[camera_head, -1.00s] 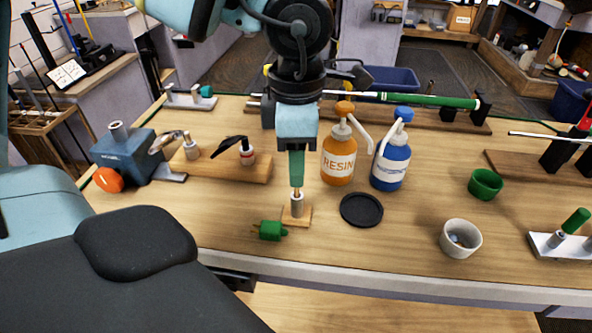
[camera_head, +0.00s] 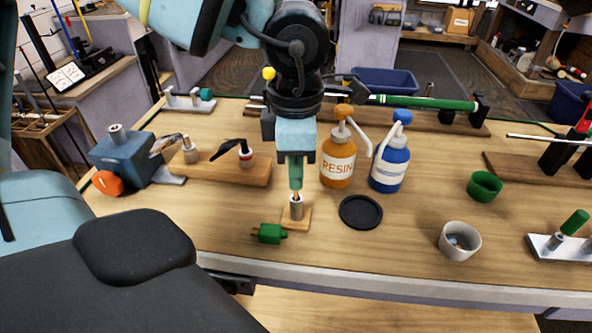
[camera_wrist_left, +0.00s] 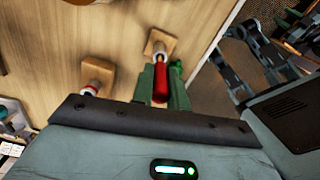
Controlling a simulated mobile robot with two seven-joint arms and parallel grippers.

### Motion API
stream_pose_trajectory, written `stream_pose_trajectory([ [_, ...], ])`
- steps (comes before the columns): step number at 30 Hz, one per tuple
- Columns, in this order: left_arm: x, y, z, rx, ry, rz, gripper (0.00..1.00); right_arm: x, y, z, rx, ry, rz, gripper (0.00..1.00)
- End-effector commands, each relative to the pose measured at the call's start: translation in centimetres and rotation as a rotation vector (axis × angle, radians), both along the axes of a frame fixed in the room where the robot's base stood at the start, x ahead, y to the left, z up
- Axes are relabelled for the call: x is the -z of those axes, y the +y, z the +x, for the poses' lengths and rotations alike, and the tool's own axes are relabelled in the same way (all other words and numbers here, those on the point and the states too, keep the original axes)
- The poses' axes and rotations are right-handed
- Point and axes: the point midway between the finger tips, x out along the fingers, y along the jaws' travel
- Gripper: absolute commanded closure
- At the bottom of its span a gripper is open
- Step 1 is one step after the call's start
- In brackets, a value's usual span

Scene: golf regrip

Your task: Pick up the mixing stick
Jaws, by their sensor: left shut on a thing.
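The mixing stick stands upright in a small grey metal holder on a square wooden base near the bench's front edge. In the head view only a short brown part of the stick (camera_head: 296,196) shows above the holder (camera_head: 296,210). My left gripper (camera_head: 296,187) points straight down over it, with its green fingers shut on the stick. In the left wrist view a red length of the stick (camera_wrist_left: 160,78) lies between the green fingers of the left gripper (camera_wrist_left: 161,92), and the holder's base (camera_wrist_left: 160,43) is beyond. My right gripper is not in view.
A green plug-like piece (camera_head: 269,234) lies just left of the holder. A white cup (camera_head: 460,241) and a green cup (camera_head: 485,186) are farther right.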

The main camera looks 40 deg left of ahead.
Motion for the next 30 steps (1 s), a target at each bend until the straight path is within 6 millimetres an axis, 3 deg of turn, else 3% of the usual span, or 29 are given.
stream_pose_trajectory([
  [5, -0.8, 0.0, 0.1, -0.001, -0.002, 0.001, 1.0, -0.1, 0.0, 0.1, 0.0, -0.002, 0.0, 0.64],
  [11, -3.1, 0.0, 0.1, 0.0, -0.004, 0.0, 1.0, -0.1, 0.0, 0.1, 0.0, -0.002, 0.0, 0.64],
  [30, -15.8, 0.0, 0.1, -0.002, -0.003, 0.0, 1.0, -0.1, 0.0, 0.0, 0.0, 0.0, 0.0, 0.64],
])
